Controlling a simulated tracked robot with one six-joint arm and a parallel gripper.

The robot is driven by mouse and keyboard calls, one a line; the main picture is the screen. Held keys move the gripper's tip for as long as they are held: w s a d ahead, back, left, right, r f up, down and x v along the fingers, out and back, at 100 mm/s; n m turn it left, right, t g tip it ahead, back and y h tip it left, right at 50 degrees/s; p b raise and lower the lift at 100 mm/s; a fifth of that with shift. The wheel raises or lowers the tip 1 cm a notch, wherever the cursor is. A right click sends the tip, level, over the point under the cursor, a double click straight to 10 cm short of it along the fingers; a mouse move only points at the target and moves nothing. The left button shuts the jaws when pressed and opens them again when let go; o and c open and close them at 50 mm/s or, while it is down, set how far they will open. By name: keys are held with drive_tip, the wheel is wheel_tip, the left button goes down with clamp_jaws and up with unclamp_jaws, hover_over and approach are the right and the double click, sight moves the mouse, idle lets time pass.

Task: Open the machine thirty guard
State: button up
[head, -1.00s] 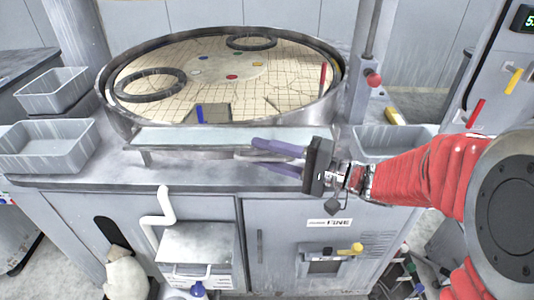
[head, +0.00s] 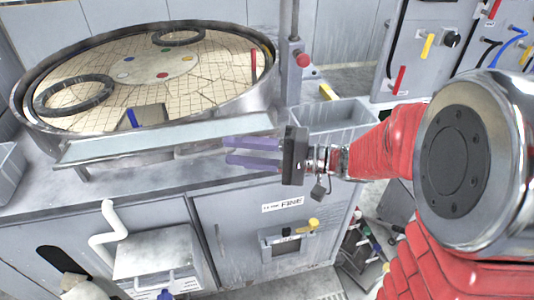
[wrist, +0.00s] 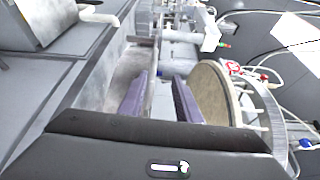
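The round polishing machine has a metal rim (head: 262,88) around a tan gridded platen (head: 190,75). A long pale, glassy panel (head: 165,138) stands along its front edge and looks like the guard; no number thirty is readable. My gripper (head: 228,150) has purple fingers spread apart, pointing left, just at or below the right part of the panel's lower edge. I cannot tell whether they touch it. In the wrist view the fingers (wrist: 158,92) are apart with nothing clearly held between them. The panel is hard to make out there.
Two dark rings (head: 75,95) lie on the platen. A red-knobbed post (head: 302,60) and a grey bin (head: 335,118) stand right of it. Below are a cabinet labelled FINE (head: 290,203) and a white bent pipe (head: 108,230). Another control cabinet (head: 425,45) stands at the right.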

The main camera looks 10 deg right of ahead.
drive_tip(key=v, duration=0.6)
drive_tip(key=shift+d, duration=0.1)
drive_tip(key=shift+s+a+f, duration=0.1)
drive_tip(key=shift+s+a, duration=0.1)
drive_tip(key=c, duration=0.3)
drive_tip(key=s+a+f+g+h, duration=0.1)
drive_tip(key=s, duration=0.1)
drive_tip(key=s+a+f+n+g+h, duration=0.1)
drive_tip(key=s, duration=0.1)
drive_tip(key=s+a+g+h, duration=0.1)
drive_tip(key=s, duration=0.1)
drive_tip(key=shift+a+f+n, duration=0.15)
drive_tip(key=shift+f+n, duration=0.15)
drive_tip(key=shift+f, duration=0.1)
clamp_jaws()
drive_tip(key=s+d+f+n+g+h, duration=0.1)
drive_tip(key=s+f+g+h, duration=0.1)
drive_tip(key=s+f+h, duration=0.3)
drive_tip(key=s+d+r+t+h, duration=0.1)
drive_tip(key=d+t+h, duration=0.1)
drive_tip(key=d+h, duration=0.2)
drive_tip(key=d+r+n+t+h, duration=0.1)
drive_tip(key=d+r+t+h, duration=0.1)
drive_tip(key=d+h, duration=0.3)
drive_tip(key=shift+s+d+r+t, duration=0.35)
drive_tip(key=shift+d+t, duration=0.35)
drive_tip(key=shift+d, duration=0.5)
drive_tip(key=shift+s, duration=0.1)
